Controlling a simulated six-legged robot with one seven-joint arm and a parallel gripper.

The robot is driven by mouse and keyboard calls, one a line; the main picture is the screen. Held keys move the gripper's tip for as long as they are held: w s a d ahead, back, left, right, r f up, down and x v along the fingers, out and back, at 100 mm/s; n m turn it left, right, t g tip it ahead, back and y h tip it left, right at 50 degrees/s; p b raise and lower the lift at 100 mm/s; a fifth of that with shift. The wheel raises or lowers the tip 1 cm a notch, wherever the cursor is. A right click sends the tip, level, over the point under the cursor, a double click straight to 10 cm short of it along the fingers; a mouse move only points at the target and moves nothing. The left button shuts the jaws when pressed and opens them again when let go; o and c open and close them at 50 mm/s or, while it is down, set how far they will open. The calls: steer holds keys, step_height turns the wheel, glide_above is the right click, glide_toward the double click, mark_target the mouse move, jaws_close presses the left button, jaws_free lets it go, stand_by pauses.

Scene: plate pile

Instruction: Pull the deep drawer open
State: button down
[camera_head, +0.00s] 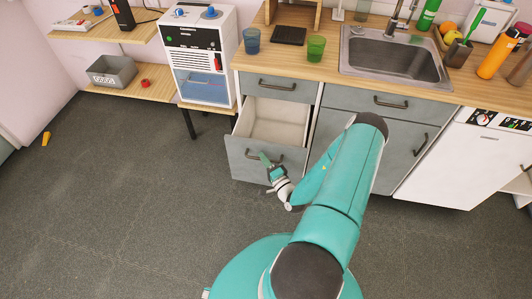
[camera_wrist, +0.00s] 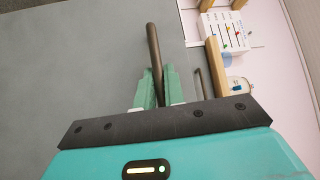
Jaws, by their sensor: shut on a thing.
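The deep drawer (camera_head: 243,162) is the lower grey drawer in the cabinet left of the sink. It stands partly open, and its pale empty inside shows. Its dark bar handle (camera_head: 277,157) is on the front face. My gripper (camera_head: 266,163) is at this handle. In the wrist view my gripper's green fingers (camera_wrist: 156,88) lie on both sides of the handle (camera_wrist: 153,45) and are shut on it. The drawer front (camera_wrist: 90,70) fills the left of that view. The shallow drawer (camera_head: 278,86) above is shut.
A counter with a sink (camera_head: 392,58) and two cups (camera_head: 316,47) runs above the drawers. A white machine (camera_head: 200,55) stands left of the cabinet. A grey bin (camera_head: 112,72) sits on a low shelf. The floor (camera_head: 120,190) to the left is mostly clear.

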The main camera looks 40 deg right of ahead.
steer(key=shift+s+a, duration=0.15)
steer(key=shift+s, duration=0.05)
steer(key=c, duration=1.5)
jaws_free()
steer(key=s+a+f, duration=0.1)
steer(key=s+f, duration=0.1)
steer(key=s, duration=1.1)
steer(key=shift+s+a, duration=0.3)
steer(key=shift+a, duration=0.05)
steer(key=shift+r, duration=0.1)
